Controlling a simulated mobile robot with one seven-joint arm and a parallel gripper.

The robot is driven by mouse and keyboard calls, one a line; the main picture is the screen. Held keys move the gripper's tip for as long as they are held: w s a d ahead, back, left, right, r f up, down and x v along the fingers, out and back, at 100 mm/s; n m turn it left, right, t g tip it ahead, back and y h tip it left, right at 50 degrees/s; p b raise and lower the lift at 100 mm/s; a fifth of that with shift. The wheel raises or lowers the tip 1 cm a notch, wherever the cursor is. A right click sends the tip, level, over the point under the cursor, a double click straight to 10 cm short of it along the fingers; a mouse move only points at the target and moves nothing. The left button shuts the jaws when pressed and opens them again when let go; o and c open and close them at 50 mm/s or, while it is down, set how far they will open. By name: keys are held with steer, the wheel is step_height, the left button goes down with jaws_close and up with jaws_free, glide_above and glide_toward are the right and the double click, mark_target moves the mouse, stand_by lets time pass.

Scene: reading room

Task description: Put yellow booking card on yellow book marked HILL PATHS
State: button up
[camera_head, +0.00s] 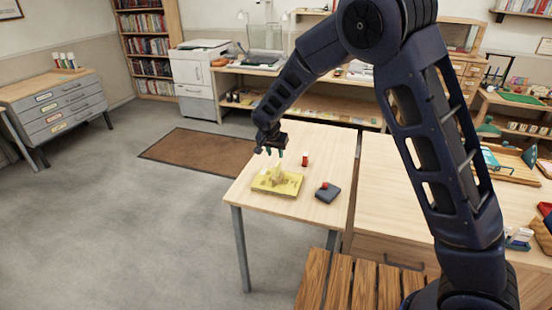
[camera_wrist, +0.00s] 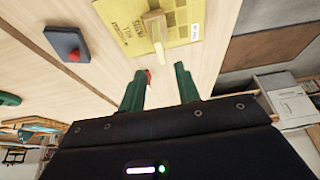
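A flat yellow book (camera_head: 292,187) lies on the small wooden table; it also shows in the wrist view (camera_wrist: 126,32), with dark lettering too small and turned to read surely. On it stands a pale yellow, card-like piece (camera_head: 278,171) with a tan block at one end, seen in the wrist view (camera_wrist: 158,48). I cannot tell for sure whether this is the booking card. My gripper (camera_head: 275,151) is above the table, just behind and above the book. In the wrist view its green fingers (camera_wrist: 160,75) are apart, with nothing gripped between them.
A dark grey block with a red knob (camera_head: 327,193) sits right of the book. A small red piece (camera_head: 305,160) stands behind it. A wooden desk (camera_head: 395,195) adjoins on the right, a slatted bench (camera_head: 340,280) is in front. Open floor lies left.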

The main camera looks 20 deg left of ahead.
steer(key=shift+s+r, duration=0.15)
steer(key=shift+r, duration=0.1)
steer(key=w+d+r, duration=0.1)
steer(key=d+r, duration=0.5)
steer(key=d, duration=0.5)
steer(key=w+d+r+g, duration=0.1)
steer(key=d+r, duration=0.5)
steer(key=d, duration=0.6)
steer(key=w+d+r, duration=0.1)
steer(key=d+r, duration=0.5)
steer(key=d, duration=0.5)
steer(key=s+d+r, duration=0.4)
steer(key=s+d, duration=0.4)
steer(key=d, duration=0.6)
steer(key=s+d+t, duration=0.1)
steer(key=s+d, duration=0.8)
steer(key=s, duration=0.5)
steer(key=shift+r, duration=0.15)
